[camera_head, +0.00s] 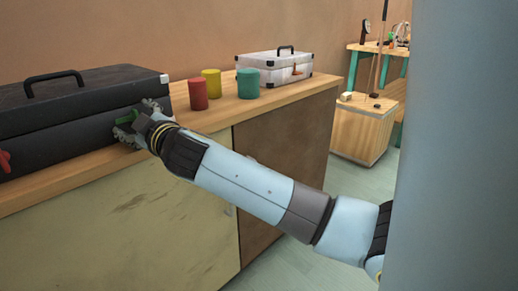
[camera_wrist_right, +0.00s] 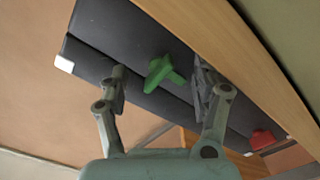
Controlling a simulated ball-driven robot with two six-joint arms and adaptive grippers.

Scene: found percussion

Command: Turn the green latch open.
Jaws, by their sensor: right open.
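The green latch (camera_head: 127,117) is on the front of the black case (camera_head: 60,121), near its right end. In the right wrist view the green latch (camera_wrist_right: 164,73) sticks out from the black case (camera_wrist_right: 128,33) between my fingers. My right gripper (camera_head: 130,126) is open at the case front, with one finger on each side of the latch; it also shows in the right wrist view (camera_wrist_right: 160,80). I see gaps between the latch and both fingers. My left gripper is not in view.
A red latch (camera_head: 5,161) is at the left on the same case, also in the right wrist view (camera_wrist_right: 262,139). Red (camera_head: 198,95), yellow (camera_head: 211,83) and teal (camera_head: 248,83) cylinders stand right of the case. A white case (camera_head: 272,68) is behind them on the wooden counter (camera_head: 300,89).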

